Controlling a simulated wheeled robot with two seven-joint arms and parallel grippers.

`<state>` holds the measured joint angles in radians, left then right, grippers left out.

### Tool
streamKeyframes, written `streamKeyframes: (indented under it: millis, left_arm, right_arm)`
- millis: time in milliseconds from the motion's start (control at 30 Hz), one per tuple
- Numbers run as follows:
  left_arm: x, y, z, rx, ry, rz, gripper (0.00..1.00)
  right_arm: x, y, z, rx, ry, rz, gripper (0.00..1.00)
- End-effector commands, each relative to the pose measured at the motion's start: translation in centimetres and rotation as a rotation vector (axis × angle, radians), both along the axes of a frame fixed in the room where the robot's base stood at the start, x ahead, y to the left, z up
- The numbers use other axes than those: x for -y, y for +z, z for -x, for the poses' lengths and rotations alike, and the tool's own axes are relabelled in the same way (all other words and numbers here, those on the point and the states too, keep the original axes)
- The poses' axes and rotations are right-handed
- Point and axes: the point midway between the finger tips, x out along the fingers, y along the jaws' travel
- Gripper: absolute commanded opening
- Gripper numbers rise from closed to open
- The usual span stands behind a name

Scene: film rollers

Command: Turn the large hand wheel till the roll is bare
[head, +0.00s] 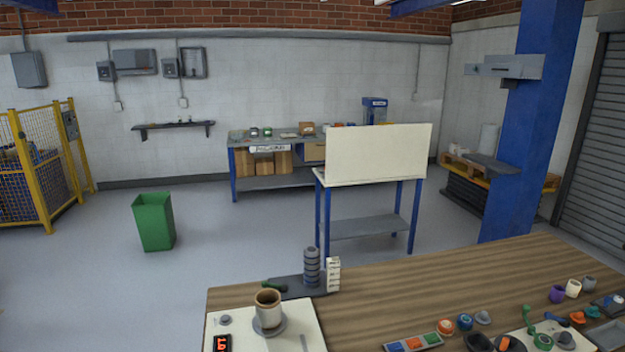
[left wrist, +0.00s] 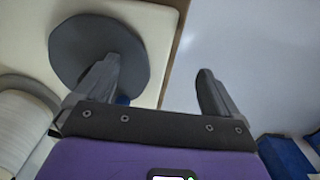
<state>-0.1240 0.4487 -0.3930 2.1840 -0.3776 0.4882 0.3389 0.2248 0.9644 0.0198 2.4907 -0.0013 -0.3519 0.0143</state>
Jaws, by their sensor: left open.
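In the left wrist view a large dark grey disc (left wrist: 75,45), which looks like the hand wheel, lies against a cream panel (left wrist: 165,25). A pale ribbed roll (left wrist: 22,130) is at the left edge, partly cut off; I cannot tell how much film is on it. Neither gripper shows in the head view.
In the head view a wooden table (head: 440,285) fills the lower right. It carries a cream board (head: 240,333) with a brown-and-white cup-like piece (head: 267,304), a stack of grey rings (head: 312,267) and small coloured parts. A green bin (head: 154,222) stands on open floor.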

Motion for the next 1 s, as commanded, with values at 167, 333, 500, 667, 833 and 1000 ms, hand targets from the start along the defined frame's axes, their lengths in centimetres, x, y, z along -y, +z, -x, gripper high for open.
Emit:
streamKeyframes:
  millis: [167, 333, 500, 667, 833, 1000]
  left_arm:
    - [0.0, 0.0, 0.0, 0.000, 0.000, 0.000, 0.96]
    - [0.0, 0.0, 0.0, 0.000, 0.000, 0.000, 0.96]
    - [0.0, 0.3, 0.0, 0.000, 0.000, 0.000, 0.96]
    - [0.0, 1.4, 0.0, 0.001, 0.000, 0.000, 0.96]
    - [0.0, 2.8, 0.0, 0.001, 0.000, 0.000, 0.96]
    - [0.0, 4.2, 0.0, 0.001, 0.000, 0.000, 0.96]
  right_arm:
    - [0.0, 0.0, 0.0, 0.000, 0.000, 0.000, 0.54]
    - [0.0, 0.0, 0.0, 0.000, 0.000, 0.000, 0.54]
    - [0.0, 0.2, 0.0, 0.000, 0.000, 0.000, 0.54]
    - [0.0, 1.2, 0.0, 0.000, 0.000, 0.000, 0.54]
    - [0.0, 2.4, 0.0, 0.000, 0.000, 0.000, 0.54]
    - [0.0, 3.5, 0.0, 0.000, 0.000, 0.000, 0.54]
